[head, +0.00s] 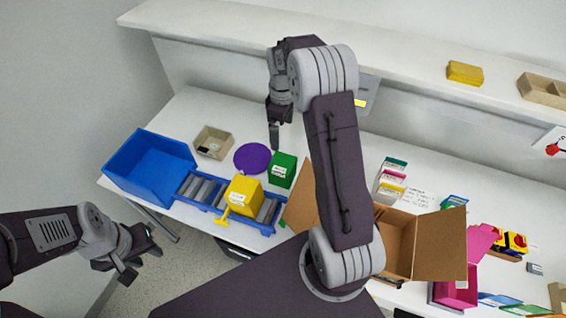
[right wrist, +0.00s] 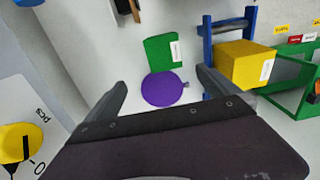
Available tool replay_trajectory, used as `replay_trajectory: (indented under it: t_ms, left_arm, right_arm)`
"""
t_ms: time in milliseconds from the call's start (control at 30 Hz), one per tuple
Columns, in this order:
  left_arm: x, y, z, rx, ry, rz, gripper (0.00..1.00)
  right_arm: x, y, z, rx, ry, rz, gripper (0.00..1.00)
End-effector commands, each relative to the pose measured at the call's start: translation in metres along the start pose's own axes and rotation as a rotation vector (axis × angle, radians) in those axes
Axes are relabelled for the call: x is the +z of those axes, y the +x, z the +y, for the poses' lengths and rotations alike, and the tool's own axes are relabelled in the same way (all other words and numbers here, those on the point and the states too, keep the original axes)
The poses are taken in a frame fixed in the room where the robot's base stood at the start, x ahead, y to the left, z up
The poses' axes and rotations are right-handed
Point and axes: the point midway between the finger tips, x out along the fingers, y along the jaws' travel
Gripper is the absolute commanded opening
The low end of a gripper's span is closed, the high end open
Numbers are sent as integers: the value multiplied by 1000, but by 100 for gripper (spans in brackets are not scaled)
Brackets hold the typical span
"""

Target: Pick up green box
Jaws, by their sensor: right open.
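The green box (head: 282,170) stands on the white table with a white label on its front, just right of a purple disc (head: 252,158). In the right wrist view the green box (right wrist: 158,52) lies beyond the purple disc (right wrist: 162,90), ahead of my spread fingers. My right gripper (head: 274,138) is open and empty, above and behind the green box, not touching it. Its fingers (right wrist: 163,85) show on both sides in the right wrist view. My left gripper (head: 141,262) is open and empty, low at the left, off the table's front edge.
A yellow box (head: 243,195) sits on a blue roller conveyor (head: 192,187) beside the green box. A blue bin (head: 150,167) and a beige tray (head: 212,142) are at left. An open cardboard box (head: 400,250) stands at right. A shelf (head: 400,75) runs along the wall.

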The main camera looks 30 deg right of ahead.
Motion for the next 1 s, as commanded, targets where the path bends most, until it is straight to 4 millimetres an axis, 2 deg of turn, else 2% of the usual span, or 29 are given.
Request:
replay_trajectory:
  t_ms: [33, 433, 533, 733, 1000]
  left_arm:
    - [2, 14, 0, 0, 0, -1, 36]
    - [9, 81, -2, 0, 0, -1, 36]
    - [10, 92, -2, 0, 0, -1, 36]
    - [10, 90, -2, 0, 0, -1, 36]
    - [9, 88, -2, 0, 0, -1, 36]
  right_arm:
    - [0, 14, 0, 0, 0, 0, 100]
    - [0, 81, 0, 0, 0, 0, 100]
    - [0, 92, 0, 1, 0, 0, 100]
    - [0, 92, 0, 0, 0, 0, 100]
    - [1, 127, -1, -2, 0, -1, 100]
